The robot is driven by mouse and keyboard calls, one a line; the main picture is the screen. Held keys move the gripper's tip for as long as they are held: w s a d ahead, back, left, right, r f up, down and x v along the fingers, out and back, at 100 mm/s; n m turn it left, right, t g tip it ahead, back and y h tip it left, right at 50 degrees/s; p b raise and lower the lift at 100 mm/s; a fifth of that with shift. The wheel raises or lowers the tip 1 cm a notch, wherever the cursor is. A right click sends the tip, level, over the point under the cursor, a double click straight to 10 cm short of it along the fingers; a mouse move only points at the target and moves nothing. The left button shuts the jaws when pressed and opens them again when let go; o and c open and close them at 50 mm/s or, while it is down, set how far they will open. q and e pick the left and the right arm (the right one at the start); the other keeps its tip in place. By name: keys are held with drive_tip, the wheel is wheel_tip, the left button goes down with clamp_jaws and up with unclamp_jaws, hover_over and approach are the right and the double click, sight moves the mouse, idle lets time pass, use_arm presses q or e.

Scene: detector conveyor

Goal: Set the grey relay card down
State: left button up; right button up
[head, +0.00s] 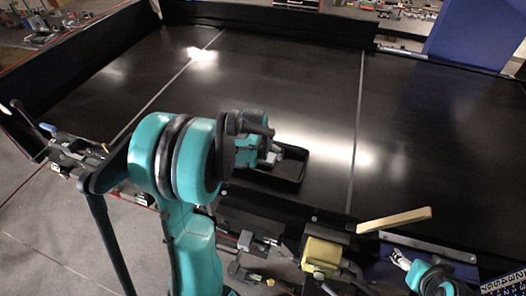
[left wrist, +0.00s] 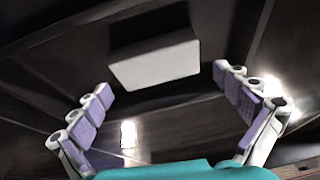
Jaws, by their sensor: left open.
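The grey relay card (left wrist: 155,62) shows in the left wrist view as a pale flat block. It lies inside a dark tray, ahead of my left gripper (left wrist: 170,108). That gripper's fingers with purple pads are spread wide, with nothing between them, and the card is apart from them. In the head view my left gripper (head: 268,152) is over the black tray (head: 292,180) on the conveyor, largely covered by my teal arm. I cannot make out the card there. My right gripper (head: 400,259) shows small at the lower right, and its jaw state is unclear.
The black conveyor (head: 285,85) is wide and mostly bare, with pale seams and bright reflections. A raised wall runs along its back and left. A yellow block (head: 322,254) and a beige bar (head: 394,220) are at the near edge. A blue panel (head: 475,35) stands back right.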

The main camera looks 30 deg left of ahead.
use_arm(q)
drive_tip(key=shift+r, duration=0.15)
drive_tip(key=v, duration=1.2)
drive_tip(key=s+d+m+t+h, duration=0.1)
drive_tip(key=s+d+t, duration=0.2)
drive_tip(key=s+d, duration=1.1)
drive_tip(key=shift+s+d+m+p, duration=0.3)
drive_tip(key=shift+d+p, duration=0.05)
drive_tip(key=shift+d, duration=0.8)
